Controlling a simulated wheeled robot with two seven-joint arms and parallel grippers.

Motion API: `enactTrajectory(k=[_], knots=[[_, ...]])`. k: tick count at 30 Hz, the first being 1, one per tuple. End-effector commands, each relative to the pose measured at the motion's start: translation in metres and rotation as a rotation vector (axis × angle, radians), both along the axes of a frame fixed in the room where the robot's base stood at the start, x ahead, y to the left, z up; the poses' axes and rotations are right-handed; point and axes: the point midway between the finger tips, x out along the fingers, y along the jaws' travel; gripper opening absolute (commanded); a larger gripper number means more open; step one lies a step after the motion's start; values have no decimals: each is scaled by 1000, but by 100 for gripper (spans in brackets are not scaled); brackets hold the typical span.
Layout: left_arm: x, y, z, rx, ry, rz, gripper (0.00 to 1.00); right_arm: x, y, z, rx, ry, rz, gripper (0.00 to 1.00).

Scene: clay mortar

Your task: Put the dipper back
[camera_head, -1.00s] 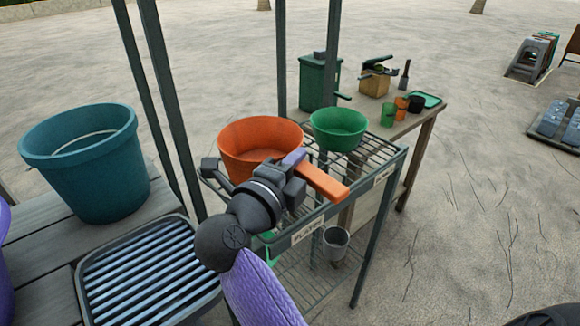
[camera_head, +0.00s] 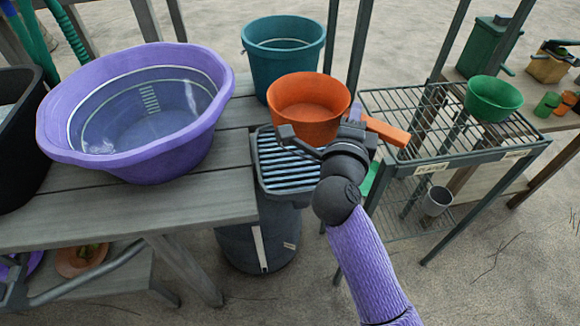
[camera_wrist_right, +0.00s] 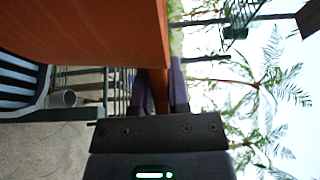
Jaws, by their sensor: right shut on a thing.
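The orange dipper (camera_head: 306,112) is a round bowl with a flat straight handle (camera_head: 385,130). My right gripper (camera_head: 357,118) is shut on the handle, and the bowl appears level with its opening up. The dipper shows above the slatted tray, in front of the teal bucket; I cannot tell its exact height. In the right wrist view the bowl (camera_wrist_right: 85,30) fills the upper left, and its handle (camera_wrist_right: 159,90) is between the two fingers. The left gripper is not in view.
A purple tub (camera_head: 140,115) stands on the grey wooden bench. A teal bucket (camera_head: 283,55) stands behind the slatted tray (camera_head: 275,165), above a dark bin (camera_head: 258,235). At right, a wire rack (camera_head: 420,110) holds a green bowl (camera_head: 493,100); its top left is bare. Dark posts rise nearby.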

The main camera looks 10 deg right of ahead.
Motion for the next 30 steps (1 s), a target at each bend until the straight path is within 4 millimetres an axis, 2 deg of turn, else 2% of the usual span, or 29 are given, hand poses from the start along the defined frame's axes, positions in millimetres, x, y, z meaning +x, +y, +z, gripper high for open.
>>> enactTrajectory(k=[2, 7, 14, 25, 26, 30], knots=[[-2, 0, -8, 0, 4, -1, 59, 0, 2, -14, -1, 4, 17, 0], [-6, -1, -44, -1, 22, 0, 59, 1, 2, -63, 0, 10, 16, 0], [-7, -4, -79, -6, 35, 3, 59, 1, 2, -106, -1, 7, 15, 0], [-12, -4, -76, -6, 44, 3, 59, 0, 2, -106, 0, 0, 14, 0], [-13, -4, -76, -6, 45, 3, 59, 0, 2, -105, 0, 0, 13, 27], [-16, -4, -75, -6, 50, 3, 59, 0, 2, -105, 0, 0, 13, 56]])
